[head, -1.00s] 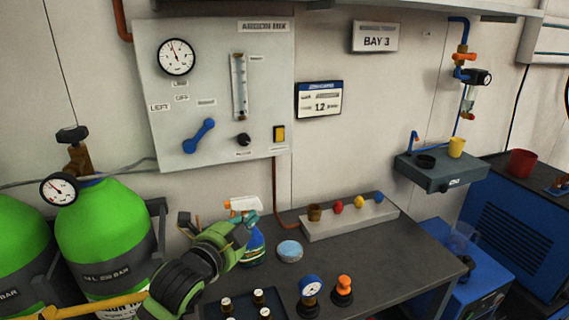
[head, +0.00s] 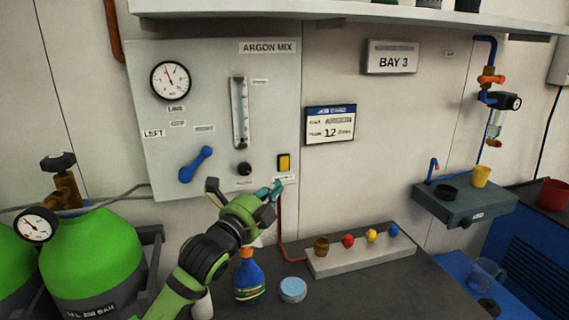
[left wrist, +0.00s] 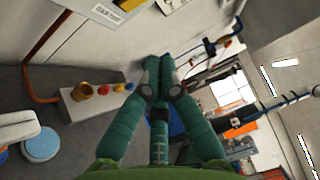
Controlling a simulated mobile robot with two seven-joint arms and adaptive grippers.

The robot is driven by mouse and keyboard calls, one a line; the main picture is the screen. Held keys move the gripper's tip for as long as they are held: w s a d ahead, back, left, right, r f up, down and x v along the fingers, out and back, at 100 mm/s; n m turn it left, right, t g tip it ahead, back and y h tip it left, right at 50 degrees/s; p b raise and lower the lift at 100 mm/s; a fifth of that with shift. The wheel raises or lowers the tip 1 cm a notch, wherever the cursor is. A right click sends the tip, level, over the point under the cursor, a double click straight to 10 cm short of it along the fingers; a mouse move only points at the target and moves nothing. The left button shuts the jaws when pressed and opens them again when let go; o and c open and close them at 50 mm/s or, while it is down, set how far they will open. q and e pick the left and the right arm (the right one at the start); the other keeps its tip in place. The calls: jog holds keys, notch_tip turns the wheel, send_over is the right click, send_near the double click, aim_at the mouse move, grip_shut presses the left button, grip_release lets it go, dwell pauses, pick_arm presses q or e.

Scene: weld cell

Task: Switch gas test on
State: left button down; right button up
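The grey argon panel (head: 215,110) is on the wall in the head view. At its lower right is a small yellow and black switch (head: 284,162), with a label (head: 285,181) just under it, partly covered. The label also shows at the top of the left wrist view (left wrist: 107,12), reading "GAS TEST". I cannot tell the switch's position. My left gripper (head: 272,190) is just below the switch in the picture, apparently in front of the panel. Its green fingers (left wrist: 158,75) are drawn together with nothing seen between them. My right gripper is not in view.
A blue lever (head: 196,165) and a black knob (head: 244,169) are on the panel. A spray bottle (head: 249,282) and a blue-lidded tin (head: 293,290) stand below my left gripper. A copper pipe (head: 281,235) runs down from the panel.

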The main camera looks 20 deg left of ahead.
aim_at(284, 164)
pick_arm(q)
jog(key=a+p+x, duration=0.2)
jog(key=p+x, duration=0.1)
jog(key=x, duration=0.7)
jog(key=shift+w+a+r+p, duration=0.2)
jog(key=shift+a+p, duration=0.2)
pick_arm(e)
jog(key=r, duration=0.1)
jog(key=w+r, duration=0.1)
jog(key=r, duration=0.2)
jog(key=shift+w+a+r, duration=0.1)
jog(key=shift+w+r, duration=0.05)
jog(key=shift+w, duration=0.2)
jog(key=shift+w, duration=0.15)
pick_arm(q)
jog(key=shift+w+a+r+b, duration=0.25)
jog(key=shift+w+a+b, duration=0.05)
jog(key=shift+w+b, duration=0.1)
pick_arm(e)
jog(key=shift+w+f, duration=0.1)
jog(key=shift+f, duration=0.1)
pick_arm(q)
jog(key=shift+d, duration=0.1)
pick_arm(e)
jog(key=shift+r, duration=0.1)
